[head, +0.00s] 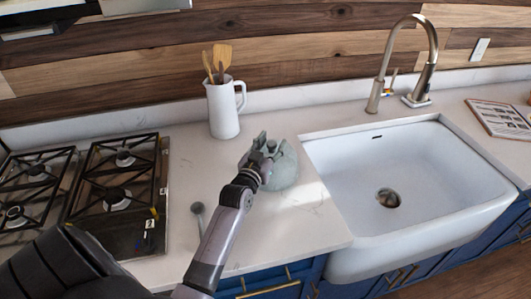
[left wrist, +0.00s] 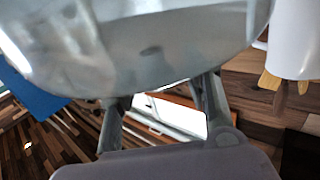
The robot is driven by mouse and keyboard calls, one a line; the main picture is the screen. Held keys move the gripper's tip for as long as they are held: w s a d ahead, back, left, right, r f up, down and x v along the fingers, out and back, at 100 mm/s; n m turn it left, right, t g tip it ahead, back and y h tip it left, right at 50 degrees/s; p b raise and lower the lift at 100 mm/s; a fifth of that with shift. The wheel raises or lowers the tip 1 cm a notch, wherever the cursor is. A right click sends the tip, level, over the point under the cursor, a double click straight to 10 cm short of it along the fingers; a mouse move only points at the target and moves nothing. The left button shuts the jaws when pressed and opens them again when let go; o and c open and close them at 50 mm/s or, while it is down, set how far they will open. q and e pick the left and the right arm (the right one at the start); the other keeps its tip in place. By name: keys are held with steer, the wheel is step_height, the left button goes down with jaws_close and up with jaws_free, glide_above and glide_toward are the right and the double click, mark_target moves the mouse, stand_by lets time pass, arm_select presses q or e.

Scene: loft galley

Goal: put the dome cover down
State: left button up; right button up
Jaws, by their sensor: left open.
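The dome cover (head: 287,168) is a pale grey-green dome on the white counter, between the white pitcher and the sink. My left gripper (head: 262,148) is at its left side and hides part of it. In the left wrist view the dome cover (left wrist: 150,45) fills the top of the picture, smooth and glossy. The two fingers of my left gripper (left wrist: 161,105) stand apart there, with their tips close to or behind the dome's edge. I cannot tell whether they touch it. My right gripper is not in view.
A white pitcher (head: 222,108) with wooden utensils stands behind the dome cover. The sink (head: 345,215) with its tap (head: 428,75) is to the right. A gas hob (head: 120,195) is to the left, and a small grey spoon-like item (head: 198,210) lies on the counter (head: 265,225).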

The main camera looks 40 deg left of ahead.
arm_select(q)
steer(key=b+v, duration=0.2)
steer(key=v, duration=0.9)
steer(key=shift+s, duration=0.35)
steer(key=shift+d, duration=0.1)
